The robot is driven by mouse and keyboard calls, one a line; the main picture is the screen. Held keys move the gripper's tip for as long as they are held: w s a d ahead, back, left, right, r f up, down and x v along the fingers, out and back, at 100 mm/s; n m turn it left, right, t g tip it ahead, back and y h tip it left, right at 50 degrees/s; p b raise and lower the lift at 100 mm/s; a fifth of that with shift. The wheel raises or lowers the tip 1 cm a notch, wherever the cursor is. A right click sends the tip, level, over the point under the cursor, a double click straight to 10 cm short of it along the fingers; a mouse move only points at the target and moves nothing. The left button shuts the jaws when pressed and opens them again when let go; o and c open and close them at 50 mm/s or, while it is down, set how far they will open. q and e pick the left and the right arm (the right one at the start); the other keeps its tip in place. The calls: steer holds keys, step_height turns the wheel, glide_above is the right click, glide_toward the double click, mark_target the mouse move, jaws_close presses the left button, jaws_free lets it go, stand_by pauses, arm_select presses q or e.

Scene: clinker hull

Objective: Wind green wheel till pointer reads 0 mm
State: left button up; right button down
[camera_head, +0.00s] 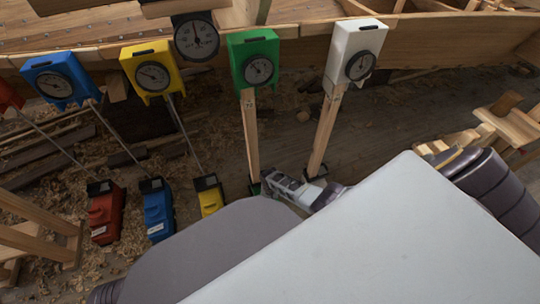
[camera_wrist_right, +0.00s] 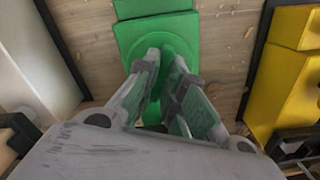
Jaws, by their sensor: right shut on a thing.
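The green gauge (camera_head: 254,60) hangs on the hull planking in the head view. Its dark round dial (camera_head: 258,69) is too small to read. A wooden post runs down from it to a green base, mostly hidden by my right gripper (camera_head: 268,186). In the right wrist view the green wheel (camera_wrist_right: 178,45) stands between the fingers of my right gripper (camera_wrist_right: 167,64), in front of a green body (camera_wrist_right: 152,8). The fingers are shut on the wheel; they hide part of it. My left gripper is not in view.
A white gauge (camera_head: 356,50) on a wooden post stands right of the green one. Yellow (camera_head: 150,66) and blue (camera_head: 58,78) gauges are left, with rods to coloured bases. A dark dial (camera_head: 196,37) hangs between. A yellow body (camera_wrist_right: 285,85) is close beside the right gripper.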

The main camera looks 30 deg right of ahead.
steer(key=c, duration=1.5)
jaws_free()
steer(key=shift+r, duration=0.2)
steer(key=shift+r, duration=5.8)
